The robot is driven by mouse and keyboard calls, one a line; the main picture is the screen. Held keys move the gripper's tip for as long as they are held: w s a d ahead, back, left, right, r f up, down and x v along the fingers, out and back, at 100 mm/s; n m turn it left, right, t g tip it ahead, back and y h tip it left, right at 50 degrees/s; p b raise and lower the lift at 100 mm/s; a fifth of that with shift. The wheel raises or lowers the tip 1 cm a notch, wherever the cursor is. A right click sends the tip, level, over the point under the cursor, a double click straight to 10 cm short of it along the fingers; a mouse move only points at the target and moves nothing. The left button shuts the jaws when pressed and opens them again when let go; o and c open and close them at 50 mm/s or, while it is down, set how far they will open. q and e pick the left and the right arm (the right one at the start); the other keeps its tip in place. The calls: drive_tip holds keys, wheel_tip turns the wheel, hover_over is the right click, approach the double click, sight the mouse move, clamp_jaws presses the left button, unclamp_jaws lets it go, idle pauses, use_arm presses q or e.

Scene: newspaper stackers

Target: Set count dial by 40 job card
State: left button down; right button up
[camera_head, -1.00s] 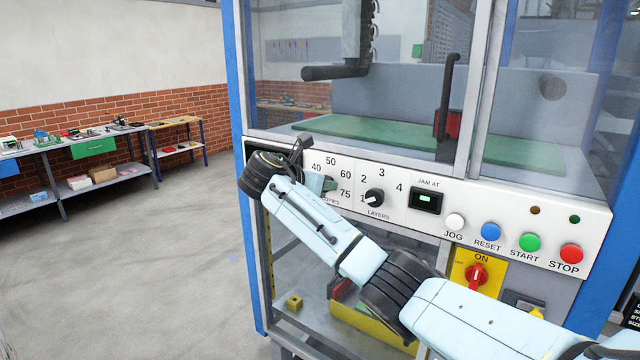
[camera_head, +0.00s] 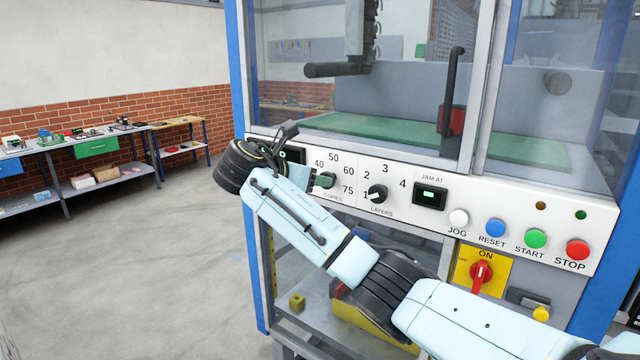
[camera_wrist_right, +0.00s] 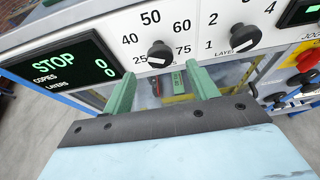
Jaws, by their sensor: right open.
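The copies dial (camera_wrist_right: 160,55) is a black knob with a white mark, ringed by 25, 40, 50, 60 and 75. Its mark points down-left, toward 25. My right gripper (camera_wrist_right: 160,84) is open, its two green fingers just below the dial in the wrist view, with nothing between them. In the head view my right gripper (camera_head: 322,180) is at the panel over the copies scale, and a green finger hides the knob. No job card can be made out. My left gripper is out of view.
The layers dial (camera_head: 377,194) sits close to the right, its mark toward 1. The display (camera_wrist_right: 58,66) reads STOP, copies 0, layers 0. Jog (camera_head: 458,218), reset, start and stop buttons and a red switch (camera_head: 481,275) are farther right.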

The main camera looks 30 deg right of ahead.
drive_tip(key=v, duration=0.7)
drive_tip(key=shift+s+a, duration=0.15)
drive_tip(key=shift+a, duration=0.15)
